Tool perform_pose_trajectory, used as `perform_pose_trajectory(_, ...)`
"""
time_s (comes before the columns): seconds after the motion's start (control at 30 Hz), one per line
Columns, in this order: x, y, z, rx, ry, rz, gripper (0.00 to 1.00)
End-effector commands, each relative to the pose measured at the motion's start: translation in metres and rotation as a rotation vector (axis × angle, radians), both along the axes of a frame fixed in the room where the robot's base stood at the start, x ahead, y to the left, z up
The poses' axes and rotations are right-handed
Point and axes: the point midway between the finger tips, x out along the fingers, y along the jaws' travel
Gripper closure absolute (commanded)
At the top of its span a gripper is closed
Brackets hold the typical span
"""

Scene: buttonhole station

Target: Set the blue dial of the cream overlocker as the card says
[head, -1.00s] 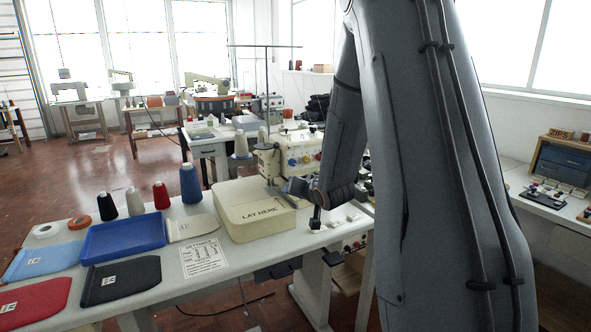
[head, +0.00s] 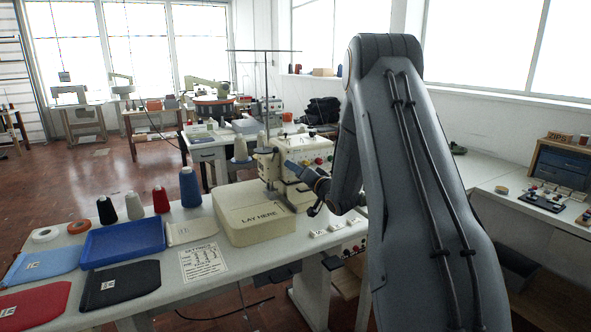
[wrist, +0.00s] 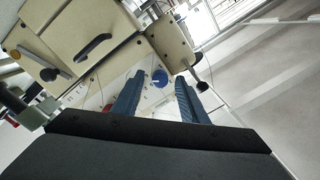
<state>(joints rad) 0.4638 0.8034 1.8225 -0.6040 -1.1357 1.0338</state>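The cream overlocker (head: 294,153) stands behind the cream "LAY HERE" block on the table; its cream body (wrist: 85,38) also fills the upper left of the wrist view. My gripper (wrist: 159,79) is open, its two blue fingers apart and empty. A round blue dial (wrist: 160,77) shows beyond and between the fingertips, apparently clear of them. In the head view my gripper (head: 298,170) is in front of the overlocker's face and hides part of it, with the blue dial not discernible. The printed card (head: 202,261) lies on the table's front; its small lines are unreadable.
The "LAY HERE" block (head: 253,216) is just left of my gripper. A blue tray (head: 122,242), thread cones and folded cloth pieces lie further left. In the wrist view a dark-knobbed lever (wrist: 202,87) is close to the right finger.

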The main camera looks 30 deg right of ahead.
Motion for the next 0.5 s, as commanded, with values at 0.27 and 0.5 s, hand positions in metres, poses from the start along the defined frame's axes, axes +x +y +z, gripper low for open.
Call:
perform_pose_trajectory(0.27, 0.0079, 0.0009, -0.0007, 0.000, 0.001, 0.000, 0.60)
perform_pose_trajectory(0.5, 0.0076, 0.0008, -0.0006, 0.000, 0.001, 0.000, 0.82)
